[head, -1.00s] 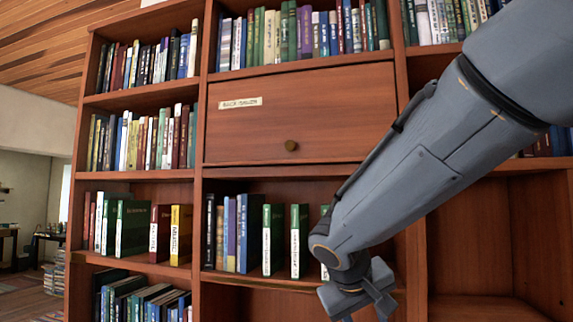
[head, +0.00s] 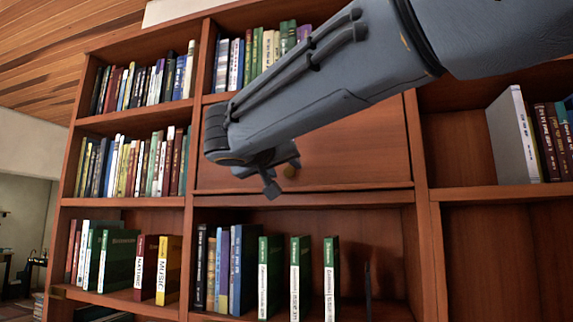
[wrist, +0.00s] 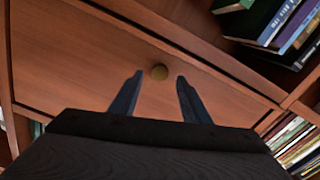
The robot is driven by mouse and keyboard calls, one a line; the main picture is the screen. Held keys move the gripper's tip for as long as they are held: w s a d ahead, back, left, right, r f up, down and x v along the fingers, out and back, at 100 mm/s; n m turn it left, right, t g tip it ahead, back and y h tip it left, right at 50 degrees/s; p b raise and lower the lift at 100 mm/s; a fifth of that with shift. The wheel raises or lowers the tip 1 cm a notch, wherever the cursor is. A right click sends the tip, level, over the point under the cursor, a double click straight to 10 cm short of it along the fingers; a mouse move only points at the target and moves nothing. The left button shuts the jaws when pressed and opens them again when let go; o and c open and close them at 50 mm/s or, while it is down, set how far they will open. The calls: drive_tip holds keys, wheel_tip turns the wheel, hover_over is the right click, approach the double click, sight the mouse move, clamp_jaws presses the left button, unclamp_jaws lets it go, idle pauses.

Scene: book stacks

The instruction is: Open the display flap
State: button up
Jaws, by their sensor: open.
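The display flap (head: 365,150) is a flat reddish-brown wooden panel in the middle of the bookcase, and it is closed. It also fills much of the wrist view (wrist: 75,60).
Below the flap, a shelf holds several books, among them green ones (head: 270,275) standing with gaps. Book rows (head: 160,75) fill the shelves to the left. The lower right compartment (head: 500,260) is empty.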

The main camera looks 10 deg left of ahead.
drive_tip(key=shift+w+d+p, duration=0.15)
drive_tip(key=shift+w+p, duration=0.1)
drive_tip(key=shift+w, duration=0.45)
drive_tip(key=shift+w+d+p, duration=0.1)
drive_tip(key=shift+w+p, duration=0.1)
drive_tip(key=shift+w, duration=0.45)
clamp_jaws()
drive_tip(key=shift+s, duration=0.1)
